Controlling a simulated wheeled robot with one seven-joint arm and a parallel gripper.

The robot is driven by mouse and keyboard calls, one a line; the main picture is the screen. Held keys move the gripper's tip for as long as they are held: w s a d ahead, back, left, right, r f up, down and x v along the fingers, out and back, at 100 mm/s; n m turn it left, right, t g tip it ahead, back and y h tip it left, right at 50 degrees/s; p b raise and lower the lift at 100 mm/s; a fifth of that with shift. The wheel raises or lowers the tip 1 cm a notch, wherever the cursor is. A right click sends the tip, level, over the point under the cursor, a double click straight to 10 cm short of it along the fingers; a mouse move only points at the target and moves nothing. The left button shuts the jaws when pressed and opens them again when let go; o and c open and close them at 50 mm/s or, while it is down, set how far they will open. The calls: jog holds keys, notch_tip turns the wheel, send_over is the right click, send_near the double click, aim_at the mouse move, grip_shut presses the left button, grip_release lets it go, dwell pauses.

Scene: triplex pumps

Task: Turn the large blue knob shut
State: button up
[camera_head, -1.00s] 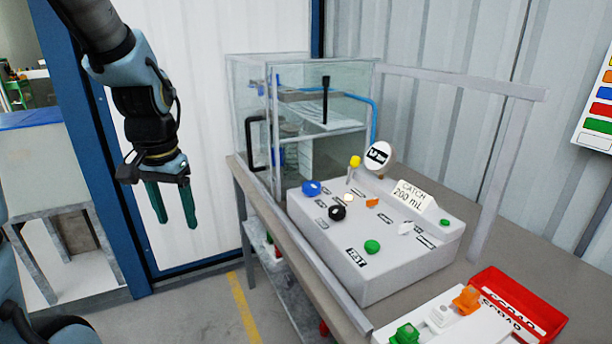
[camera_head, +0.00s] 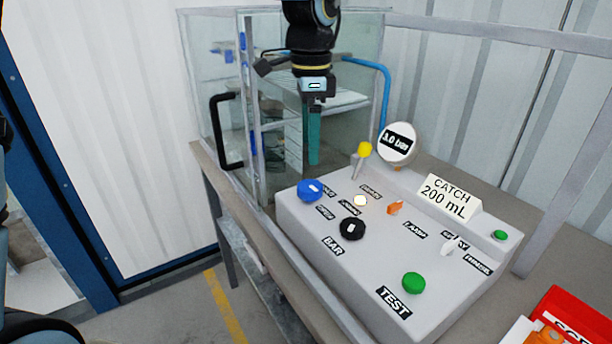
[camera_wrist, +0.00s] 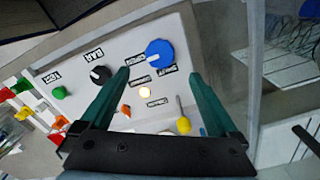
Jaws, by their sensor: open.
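The large blue knob (camera_head: 310,190) sits at the back left corner of the grey control panel (camera_head: 300,235). It also shows in the wrist view as a round blue knob (camera_wrist: 160,53) with a white mark, beyond and between my fingertips. My gripper (camera_head: 314,160) hangs above the back of the panel, fingers pointing down. In the wrist view its two green fingers (camera_wrist: 158,72) are apart with nothing between them. The gripper does not touch the knob. In the head view one finger mostly hides the other.
The panel also bears a black knob (camera_head: 352,229), a green knob (camera_head: 413,283), an orange lever (camera_head: 395,208), a yellow-tipped lever (camera_head: 365,149), a gauge (camera_head: 397,143) and a catch sign (camera_head: 446,197). A glass tank (camera_head: 215,60) stands behind. A red bin (camera_head: 570,315) is at front right.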

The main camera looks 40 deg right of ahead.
aim_at(310, 186)
notch_tip(310, 186, down, 10)
jog(key=shift+r+p, duration=0.25)
jog(key=shift+p, duration=0.5)
jog(key=c, duration=1.4)
